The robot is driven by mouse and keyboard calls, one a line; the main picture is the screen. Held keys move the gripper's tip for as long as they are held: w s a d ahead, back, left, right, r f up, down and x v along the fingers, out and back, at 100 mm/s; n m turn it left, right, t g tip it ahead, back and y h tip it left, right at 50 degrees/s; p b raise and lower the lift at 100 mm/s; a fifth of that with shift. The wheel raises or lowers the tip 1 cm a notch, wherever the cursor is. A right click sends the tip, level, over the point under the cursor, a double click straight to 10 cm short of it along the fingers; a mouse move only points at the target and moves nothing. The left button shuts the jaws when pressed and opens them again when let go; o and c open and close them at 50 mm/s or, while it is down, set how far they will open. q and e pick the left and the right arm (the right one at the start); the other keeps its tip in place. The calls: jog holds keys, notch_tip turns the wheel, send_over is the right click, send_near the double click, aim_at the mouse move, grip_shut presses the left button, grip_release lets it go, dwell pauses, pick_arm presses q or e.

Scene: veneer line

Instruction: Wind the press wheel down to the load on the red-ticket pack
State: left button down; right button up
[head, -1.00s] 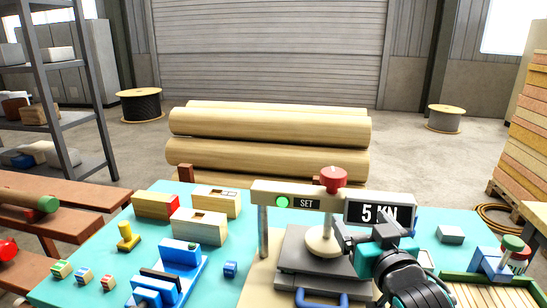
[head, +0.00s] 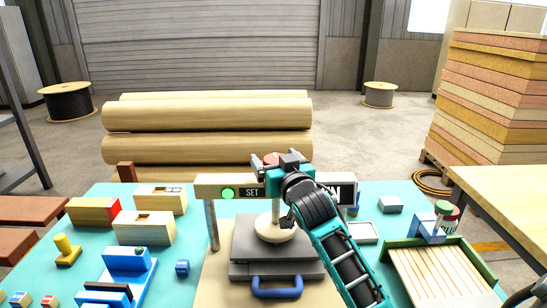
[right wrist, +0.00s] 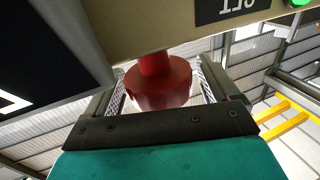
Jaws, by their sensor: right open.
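The press has a cream crossbar (head: 215,186) with a lit green lamp beside the word SET. Its red wheel (head: 270,158) on top is mostly hidden by my right gripper (head: 287,163). In the right wrist view the red wheel (right wrist: 158,88) sits between the open fingers, with gaps on both sides. A round cream pressing foot (head: 268,231) stands over the grey press plates (head: 250,262). The load display (head: 345,190) is partly covered by my arm; only its last letter reads clearly. I cannot make out a red ticket in the press. My left gripper is out of view.
A wooden block with a red end (head: 94,212) and two pale wooden boxes (head: 143,229) lie left of the press. A blue fixture (head: 128,264) is nearer. A green-edged slatted tray (head: 440,272) lies to the right. Logs (head: 210,114) are stacked behind.

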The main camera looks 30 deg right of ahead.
jog(key=shift+w+d, duration=0.15)
jog(key=shift+w, duration=0.5)
jog(key=shift+c, duration=0.4)
jog(key=c, duration=0.9)
